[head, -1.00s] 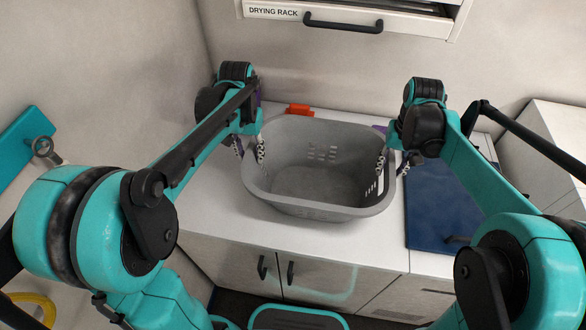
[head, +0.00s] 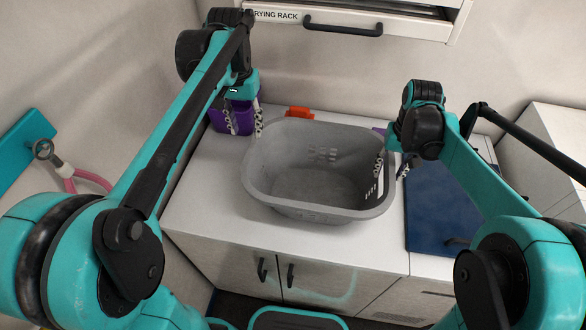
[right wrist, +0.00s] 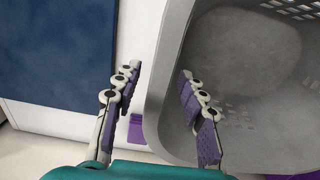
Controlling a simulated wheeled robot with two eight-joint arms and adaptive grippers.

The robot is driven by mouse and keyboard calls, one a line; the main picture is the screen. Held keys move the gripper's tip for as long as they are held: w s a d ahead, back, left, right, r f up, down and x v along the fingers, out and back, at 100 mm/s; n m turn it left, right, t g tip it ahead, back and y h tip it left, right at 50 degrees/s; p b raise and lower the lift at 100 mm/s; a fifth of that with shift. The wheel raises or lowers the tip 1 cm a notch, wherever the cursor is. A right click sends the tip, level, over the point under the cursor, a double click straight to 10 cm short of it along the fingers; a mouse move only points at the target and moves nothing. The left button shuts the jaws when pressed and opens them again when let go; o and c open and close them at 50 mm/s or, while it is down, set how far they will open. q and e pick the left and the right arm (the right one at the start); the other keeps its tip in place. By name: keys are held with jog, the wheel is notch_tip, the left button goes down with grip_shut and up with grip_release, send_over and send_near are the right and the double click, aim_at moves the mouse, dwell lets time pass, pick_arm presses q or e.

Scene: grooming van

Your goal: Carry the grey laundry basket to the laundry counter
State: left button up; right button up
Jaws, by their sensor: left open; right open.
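The grey laundry basket (head: 310,210) stands upright and empty on a white counter (head: 205,190). Its pierced right side also shows in the right wrist view (right wrist: 168,75). My left gripper (head: 244,120) is open and empty, beyond the basket's far left corner and clear of its rim. My right gripper (head: 391,168) is open at the basket's right rim. In the right wrist view its fingers (right wrist: 158,80) lie either side of the rim wall, one outside and one over the inside. I cannot tell whether they touch it.
A purple container (head: 218,122) stands behind my left fingers. An orange item (head: 299,113) lies behind the basket. A dark blue panel (head: 438,210) lies right of the basket. A drawer labelled drying rack (head: 420,24) hangs above. A pink hose (head: 90,178) is at the left wall.

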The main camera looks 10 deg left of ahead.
jog(key=shift+r, duration=0.5)
pick_arm(q)
jog(key=shift+r, duration=0.3)
pick_arm(e)
notch_tip(320, 180, up, 11)
